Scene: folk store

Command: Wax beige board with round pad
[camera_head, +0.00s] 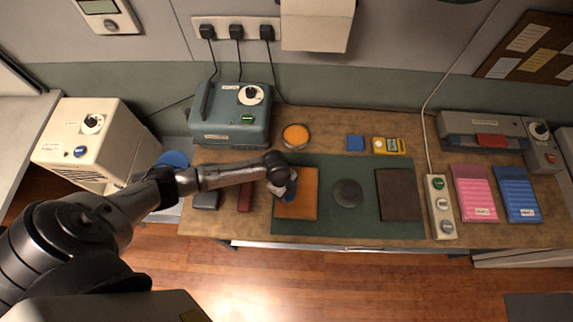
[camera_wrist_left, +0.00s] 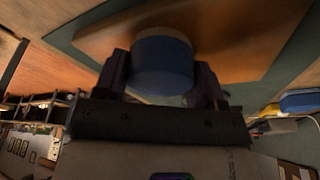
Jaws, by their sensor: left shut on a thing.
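The tan-orange board (camera_head: 304,205) lies flat on the left part of the green mat (camera_head: 325,228); it also fills the upper part of the left wrist view (camera_wrist_left: 240,30). My left gripper (camera_head: 284,187) is over the board's left side, shut on a round pad. In the left wrist view the round pad (camera_wrist_left: 162,65) is blue with a pale face turned to the board, held between the two dark fingers. The pad is at or very close to the board; I cannot tell whether they touch. My right gripper is not in view.
A dark round disc (camera_head: 347,193) and a dark brown board (camera_head: 398,195) lie on the mat to the right. An orange-topped round tin (camera_head: 295,136) stands behind the board. A blue-grey machine (camera_head: 232,115) stands at back left. A control strip (camera_head: 440,206) lies right of the mat.

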